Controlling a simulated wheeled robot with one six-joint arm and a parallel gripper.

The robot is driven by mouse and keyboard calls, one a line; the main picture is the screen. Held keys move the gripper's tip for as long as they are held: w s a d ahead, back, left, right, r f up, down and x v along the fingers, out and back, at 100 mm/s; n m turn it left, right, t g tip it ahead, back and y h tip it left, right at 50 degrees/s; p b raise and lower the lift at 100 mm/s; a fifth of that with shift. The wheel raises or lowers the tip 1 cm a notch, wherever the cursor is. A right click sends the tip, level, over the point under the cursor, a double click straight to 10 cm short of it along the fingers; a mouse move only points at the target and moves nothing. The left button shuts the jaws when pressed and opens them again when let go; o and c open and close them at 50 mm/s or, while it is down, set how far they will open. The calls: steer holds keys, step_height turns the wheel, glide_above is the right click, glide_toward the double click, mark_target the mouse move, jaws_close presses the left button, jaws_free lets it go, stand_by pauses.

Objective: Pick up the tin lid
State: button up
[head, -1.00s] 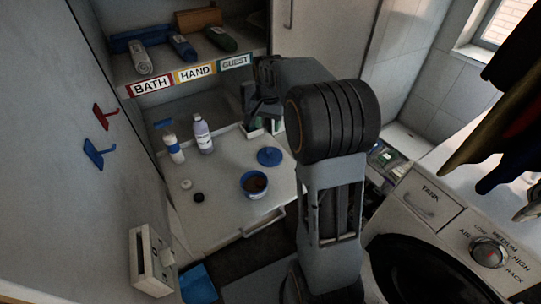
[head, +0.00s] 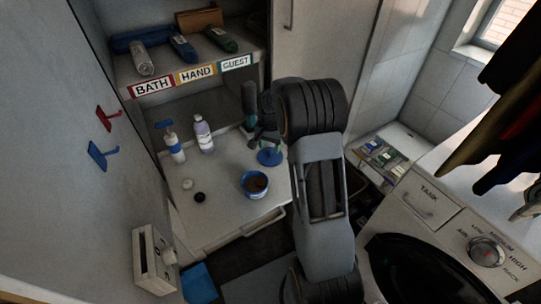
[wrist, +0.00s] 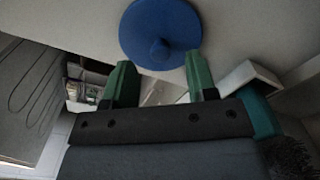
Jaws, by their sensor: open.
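The tin lid is a round blue disc with a small knob (head: 270,158), lying on the white counter behind and right of the blue tin (head: 254,184), which is open with brown contents. The lid also shows in the wrist view (wrist: 160,30), just beyond the fingertips. My gripper (head: 266,140) is above and close to the lid. In the wrist view its two green fingers (wrist: 160,75) are apart with nothing between them. I cannot tell whether the fingers touch the lid.
A pump bottle (head: 174,147) and a purple-labelled bottle (head: 204,135) stand to the left on the counter (head: 222,205). A black cap (head: 199,197) and a white cap (head: 187,184) lie nearer. A dark green brush-like item (head: 249,100) stands behind my gripper. Shelves rise behind.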

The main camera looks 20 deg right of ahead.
mark_target(270, 151)
steer(key=shift+f, duration=1.65)
steer(key=shift+c, duration=0.3)
jaws_close()
